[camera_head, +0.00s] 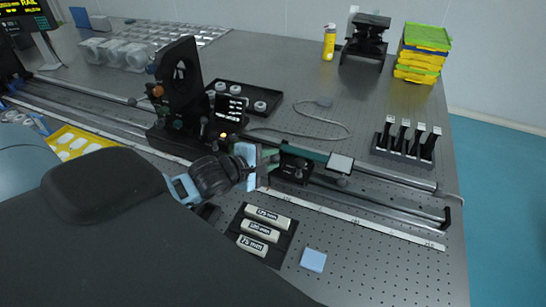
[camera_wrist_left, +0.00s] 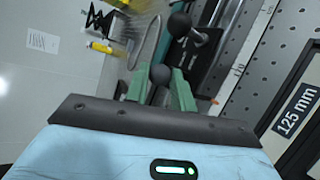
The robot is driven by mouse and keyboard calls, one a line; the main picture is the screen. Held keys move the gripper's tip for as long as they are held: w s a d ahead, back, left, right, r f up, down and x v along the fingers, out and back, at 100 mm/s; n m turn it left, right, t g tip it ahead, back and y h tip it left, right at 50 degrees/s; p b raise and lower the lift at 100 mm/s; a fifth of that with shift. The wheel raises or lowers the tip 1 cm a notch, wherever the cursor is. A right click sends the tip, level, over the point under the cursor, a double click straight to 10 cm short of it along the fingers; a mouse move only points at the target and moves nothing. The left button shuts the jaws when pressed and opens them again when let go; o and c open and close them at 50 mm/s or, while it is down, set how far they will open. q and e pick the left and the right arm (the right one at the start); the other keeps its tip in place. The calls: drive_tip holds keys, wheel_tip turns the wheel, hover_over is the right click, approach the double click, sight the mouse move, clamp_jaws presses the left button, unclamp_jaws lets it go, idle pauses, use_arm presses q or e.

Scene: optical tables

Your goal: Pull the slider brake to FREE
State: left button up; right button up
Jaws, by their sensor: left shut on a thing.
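My left gripper (camera_head: 268,160) reaches in from the left over the rail (camera_head: 385,197). It is at the left side of the black slider (camera_head: 295,167). In the left wrist view its green fingers (camera_wrist_left: 160,82) are shut on a dark ball knob (camera_wrist_left: 160,74), apparently the brake lever's knob. A second, larger dark knob (camera_wrist_left: 180,24) is beyond the fingers. The lever's own arm and any FREE marking are hidden or too small to read. My right gripper is not in view.
A black upright mount (camera_head: 180,90) stands on the rail to the left. A black tray with labelled white blocks (camera_head: 267,215) and a blue pad (camera_head: 313,260) lie in front. A cable (camera_head: 335,125) and a rack of black-handled pieces (camera_head: 405,145) are behind the rail.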

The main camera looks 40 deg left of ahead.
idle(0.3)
use_arm(q)
drive_tip(key=shift+d, duration=0.1)
drive_tip(key=o, duration=1)
drive_tip(key=shift+s, duration=0.15)
drive_tip(key=v, duration=0.7)
drive_tip(key=shift+s+b, duration=0.35)
